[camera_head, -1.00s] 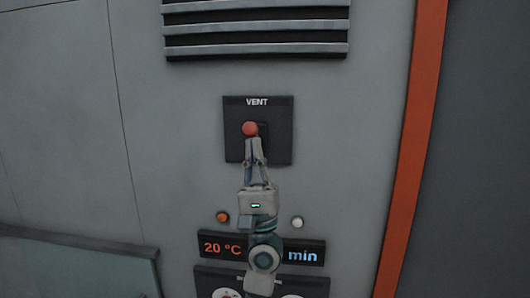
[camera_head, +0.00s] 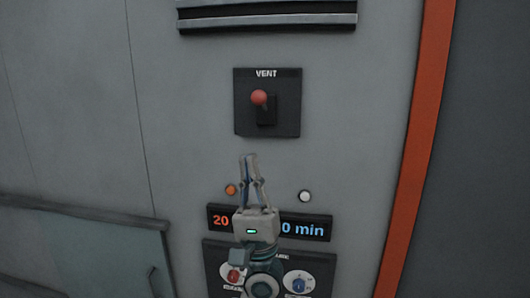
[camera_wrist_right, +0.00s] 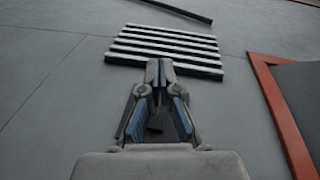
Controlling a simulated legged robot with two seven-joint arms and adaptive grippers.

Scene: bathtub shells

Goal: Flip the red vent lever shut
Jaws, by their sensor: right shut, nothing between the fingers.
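The red vent lever (camera_head: 259,97) has a round red knob and sits on a black plate labelled VENT (camera_head: 285,117) on the grey wall. The knob shows in the upper part of the plate, over a dark slot or stem. My right gripper (camera_head: 248,157) is shut and empty, fingers pointing up. In the head view its tips are below the plate, apart from the knob. In the right wrist view the shut fingertips (camera_wrist_right: 159,64) show in front of the wall, and the red knob is not seen there. My left gripper is not in view.
A slatted vent grille (camera_head: 270,20) is above the plate, also in the wrist view (camera_wrist_right: 200,52). Below are an orange light (camera_head: 231,190), a white button (camera_head: 305,196), a display (camera_head: 310,228) and dials (camera_head: 298,284). An orange frame edge (camera_head: 413,150) runs at right.

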